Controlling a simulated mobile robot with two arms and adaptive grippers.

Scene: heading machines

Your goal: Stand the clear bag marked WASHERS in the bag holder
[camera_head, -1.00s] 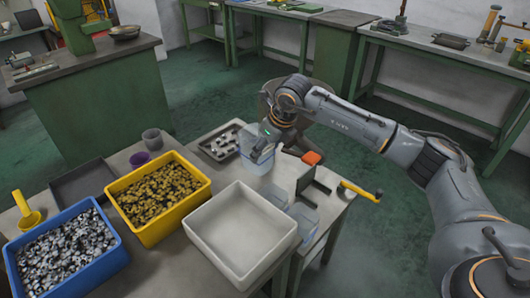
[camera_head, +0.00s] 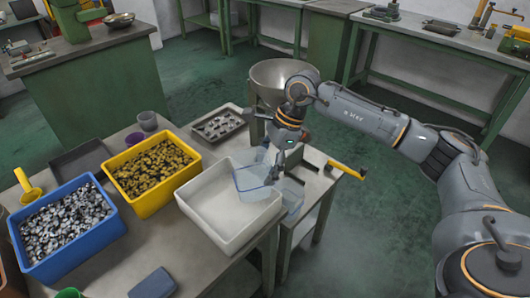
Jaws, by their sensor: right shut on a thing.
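My right gripper (camera_head: 274,177) is shut on a clear, bluish bag (camera_head: 254,184), held tilted over the right rear corner of the white bin. No marking is readable on it. Another clear item (camera_head: 293,194) is at the table's right edge, just right of the held bag and partly behind the gripper. My left gripper is not in view.
The white bin (camera_head: 226,240) is empty. A yellow bin (camera_head: 148,205) holds brass-coloured parts and a blue bin (camera_head: 60,265) silver parts. A metal tray (camera_head: 216,137) with small parts lies behind. A yellow-handled tool (camera_head: 345,169) sticks out past the right edge.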

